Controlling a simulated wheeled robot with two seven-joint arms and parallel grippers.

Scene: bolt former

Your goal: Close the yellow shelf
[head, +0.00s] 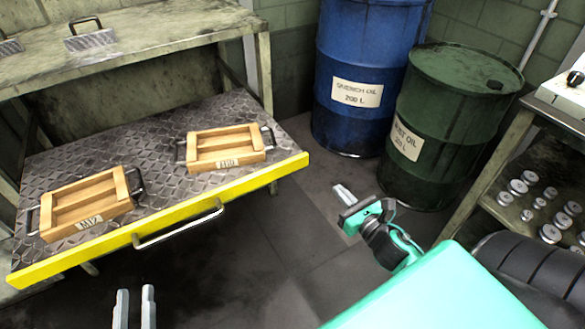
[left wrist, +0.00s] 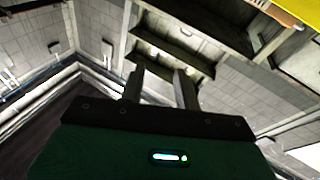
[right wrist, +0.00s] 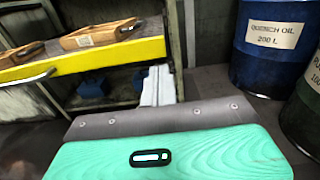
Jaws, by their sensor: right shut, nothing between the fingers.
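The yellow shelf is a pull-out diamond-plate tray with a yellow front edge (head: 100,234) and a metal bar handle (head: 180,227). It stands pulled out from under the workbench at left in the head view. Its yellow edge also shows in the right wrist view (right wrist: 100,60). My left gripper (head: 135,308) is open and empty, in front of and below the shelf's edge, apart from the handle; its fingers stand apart in the left wrist view (left wrist: 159,88). My right gripper (head: 344,195) is shut and empty, to the right of the shelf, touching nothing.
Two wooden trays with metal handles, one at left (head: 85,205) and one at right (head: 225,149), lie on the shelf. A blue drum (head: 360,60) and a green drum (head: 445,120) stand behind my right gripper. A rack with metal parts (head: 530,190) is at right.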

